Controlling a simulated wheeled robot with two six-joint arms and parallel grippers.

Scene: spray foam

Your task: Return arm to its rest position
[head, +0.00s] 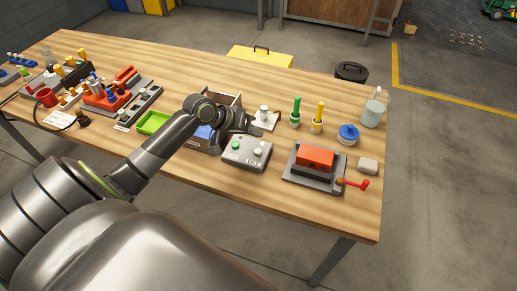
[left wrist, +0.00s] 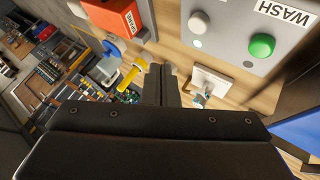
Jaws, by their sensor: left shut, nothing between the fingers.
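My left arm reaches in from the left over the wooden table (head: 200,58). My left gripper (head: 254,128) is above the table, between the grey button box (head: 246,155) and a small white pad (head: 270,124) with a small item on it. In the left wrist view the two fingers (left wrist: 162,84) are together with nothing between them. The white pad (left wrist: 212,82) shows just right of the fingertips there, and the button box (left wrist: 226,42) marked WASH has a green and a pale button. My right gripper is not in view.
An open box with a blue item (head: 203,132) stands under my wrist. A green and a yellow brush (head: 318,117), a blue-lidded jar (head: 347,135), a clear bottle (head: 374,109) and a red block in a grey fixture (head: 314,160) are at right. Racks and a green tray (head: 152,122) are at left.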

